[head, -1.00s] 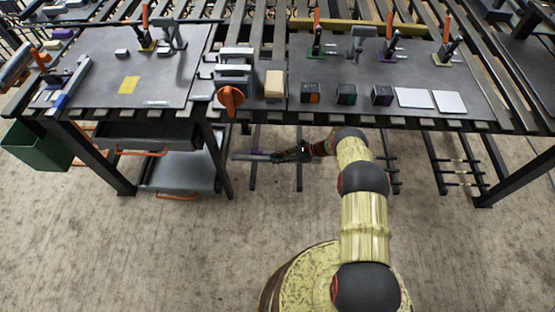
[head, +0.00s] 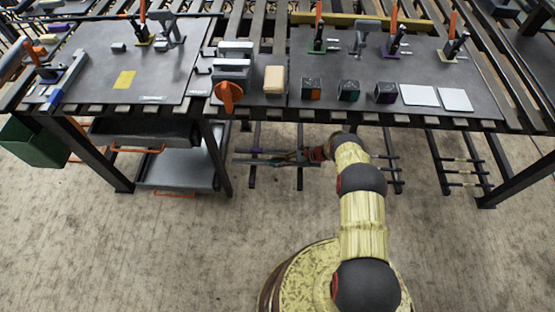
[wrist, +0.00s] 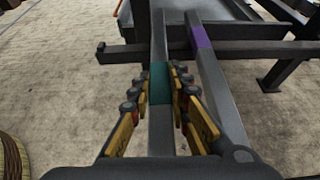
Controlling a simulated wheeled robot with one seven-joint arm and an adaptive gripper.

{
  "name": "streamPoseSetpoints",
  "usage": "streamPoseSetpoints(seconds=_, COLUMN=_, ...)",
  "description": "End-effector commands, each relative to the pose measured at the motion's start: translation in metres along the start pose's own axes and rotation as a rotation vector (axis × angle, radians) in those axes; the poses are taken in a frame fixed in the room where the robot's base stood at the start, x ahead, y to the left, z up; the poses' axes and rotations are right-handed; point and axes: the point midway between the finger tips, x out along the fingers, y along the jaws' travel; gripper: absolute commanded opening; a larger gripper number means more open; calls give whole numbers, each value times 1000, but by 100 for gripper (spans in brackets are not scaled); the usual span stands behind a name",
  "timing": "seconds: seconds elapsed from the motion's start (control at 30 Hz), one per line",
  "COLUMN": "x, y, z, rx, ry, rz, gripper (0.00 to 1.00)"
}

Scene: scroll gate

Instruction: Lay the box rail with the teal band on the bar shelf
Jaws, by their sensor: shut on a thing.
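My gripper (wrist: 161,88) is shut on the box rail with the teal band (wrist: 160,115), its fingers on both sides of the teal band. The grey rail points away from me. A second grey rail with a purple band (wrist: 202,38) runs close beside it on the right. The bar shelf's dark crossbar (wrist: 118,51) passes under the held rail; I cannot tell whether they touch. In the head view my gripper (head: 290,158) is low under the table's front edge, among the shelf's bars (head: 300,178). The rail is hard to make out there.
The worktable (head: 200,80) stands above my gripper, with an orange knob (head: 229,95) near its front edge. A grey drawer cart (head: 175,170) and a table leg (head: 217,160) are to the left. Another bar rack (head: 460,165) stands to the right. The front floor is clear.

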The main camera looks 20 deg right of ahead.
Motion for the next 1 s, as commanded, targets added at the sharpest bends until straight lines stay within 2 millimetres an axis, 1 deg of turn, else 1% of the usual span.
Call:
streamPoseSetpoints(seconds=0.17, x=0, y=4, z=-2, rx=0, ry=-2, rz=1, gripper=0)
streamPoseSetpoints(seconds=0.57, x=0, y=4, z=-3, rx=0, ry=-1, rz=1, gripper=0)
streamPoseSetpoints(seconds=1.0, x=2, y=3, z=-7, rx=-1, ry=-1, rz=0, gripper=0)
